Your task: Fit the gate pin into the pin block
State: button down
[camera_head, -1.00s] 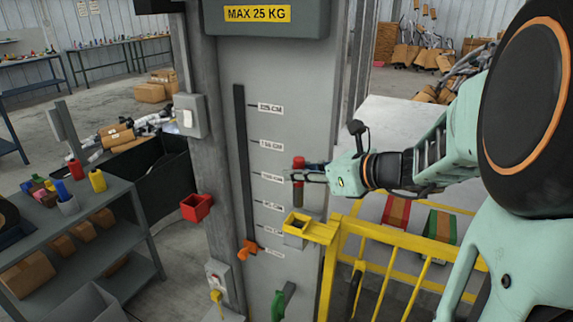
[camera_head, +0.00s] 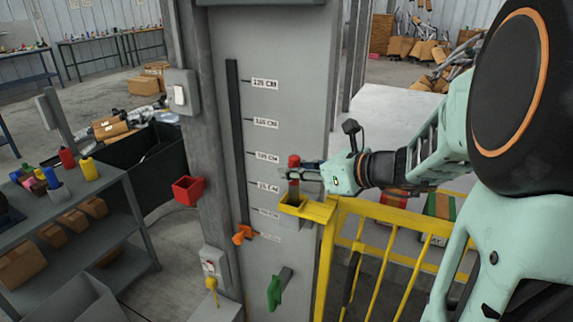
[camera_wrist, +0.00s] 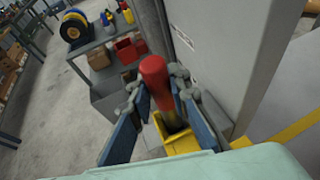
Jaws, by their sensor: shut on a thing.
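The gate pin (camera_head: 294,161) has a red head and a brownish shank and stands roughly upright. My gripper (camera_head: 289,174) is shut on it, with fingers on both sides just below the head. The yellow pin block (camera_head: 318,212) is fixed at the grey post beside the gate. The pin's lower end is at the block's dark opening; I cannot tell whether it is inside. In the wrist view the red head (camera_wrist: 153,70) shows between the fingers, and the yellow block (camera_wrist: 185,144) with its dark opening lies below, partly hidden by pin and finger.
The grey post (camera_head: 285,120) with a height scale stands close behind my gripper. A yellow gate (camera_head: 400,235) runs right of the block. A red bin (camera_head: 187,190), an orange pointer (camera_head: 243,234) and a green handle (camera_head: 279,288) stick out nearby.

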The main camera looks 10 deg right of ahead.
aim_at(298, 184)
jog(key=shift+f+b, duration=1.3)
jog(key=shift+f, duration=0.5)
jog(key=c, duration=1.7)
grip_release()
jog(key=shift+c, duration=0.2)
jog(key=v, duration=1.2)
